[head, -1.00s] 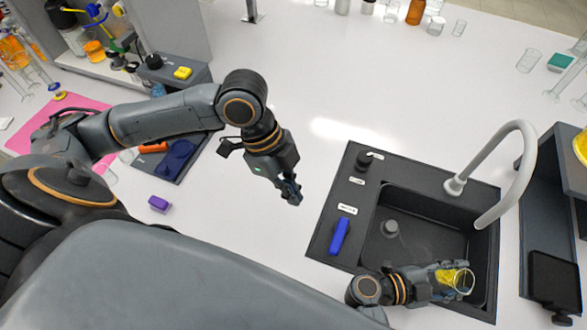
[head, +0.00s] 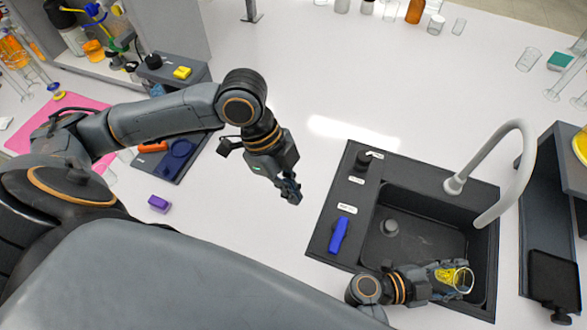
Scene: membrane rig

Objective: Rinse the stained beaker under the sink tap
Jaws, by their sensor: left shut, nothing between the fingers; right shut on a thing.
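The stained beaker (head: 461,279) is clear glass with yellow on its wall. It lies tilted on its side over the front right of the black sink (head: 420,239), its rim facing right. My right gripper (head: 447,277) is shut on the beaker. The grey curved tap (head: 521,160) rises at the back of the sink, its spout end above and to the right of the beaker. No water stream shows. A blue handle (head: 340,235) lies on the sink's left deck. My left gripper (head: 292,193) is shut and empty above the bench, left of the sink.
A dark shelf unit (head: 544,215) stands close to the sink's right side. A purple block (head: 159,204) and a pink mat (head: 65,122) are at left. Bottles and glassware (head: 416,12) line the back. The middle of the white bench is clear.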

